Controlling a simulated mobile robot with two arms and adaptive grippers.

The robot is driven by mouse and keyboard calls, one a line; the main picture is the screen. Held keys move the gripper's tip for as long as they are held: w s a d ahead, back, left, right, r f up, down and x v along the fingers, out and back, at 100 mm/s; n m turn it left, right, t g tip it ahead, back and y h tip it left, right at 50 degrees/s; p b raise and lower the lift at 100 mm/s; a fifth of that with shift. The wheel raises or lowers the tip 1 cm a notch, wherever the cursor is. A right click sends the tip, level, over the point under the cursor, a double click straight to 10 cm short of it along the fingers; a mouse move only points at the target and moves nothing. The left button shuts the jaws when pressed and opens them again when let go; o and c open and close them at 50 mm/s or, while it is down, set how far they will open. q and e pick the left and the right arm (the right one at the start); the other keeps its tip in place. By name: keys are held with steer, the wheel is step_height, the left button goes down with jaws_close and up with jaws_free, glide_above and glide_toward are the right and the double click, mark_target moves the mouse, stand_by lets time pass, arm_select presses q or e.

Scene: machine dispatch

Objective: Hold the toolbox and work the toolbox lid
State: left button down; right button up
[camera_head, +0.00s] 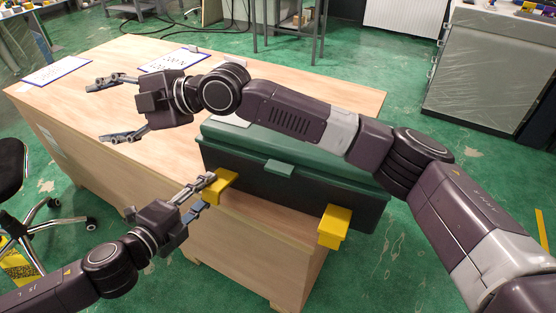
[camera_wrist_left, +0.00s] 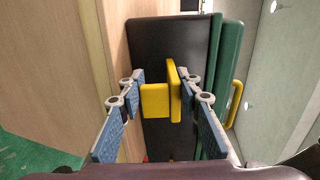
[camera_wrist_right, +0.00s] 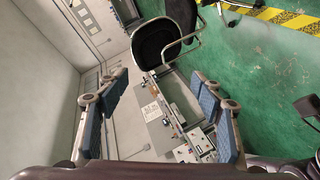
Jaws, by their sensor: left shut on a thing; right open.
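The toolbox (camera_head: 300,188) has a dark body and a green lid (camera_head: 290,150), and stands at the table's near edge. The lid looks closed, partly hidden behind my right arm. Two yellow latches stick out at the front, a left latch (camera_head: 222,184) and a right latch (camera_head: 335,226). My left gripper (camera_head: 202,194) is shut on the left latch; the left wrist view shows that yellow latch (camera_wrist_left: 155,100) between its fingers. My right gripper (camera_head: 103,112) is open and empty above the table, left of the toolbox and pointing away from it.
The wooden table (camera_head: 110,65) has free room left of and behind the toolbox. Two white sheets lie on it, a left sheet (camera_head: 57,70) and a right sheet (camera_head: 172,60). A black chair (camera_head: 12,165) stands at the left. A grey cabinet (camera_head: 490,75) stands at the right.

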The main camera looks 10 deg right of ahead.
steer(key=w+d+r+h, duration=0.1)
steer(key=d+r+h, duration=0.25)
steer(key=d, duration=0.55)
steer(key=d+r+h, duration=0.2)
steer(key=d+h, duration=0.3)
steer(key=d, duration=0.5)
steer(key=w+d+r+h, duration=0.1)
steer(key=d+r+h, duration=0.25)
steer(key=d, duration=0.55)
steer(key=n+g+h, duration=0.2)
steer(key=g, duration=0.2)
glide_toward(278, 169)
step_height(278, 169, down, 8)
steer(key=shift+a+r, duration=0.1)
steer(key=shift+a, duration=0.05)
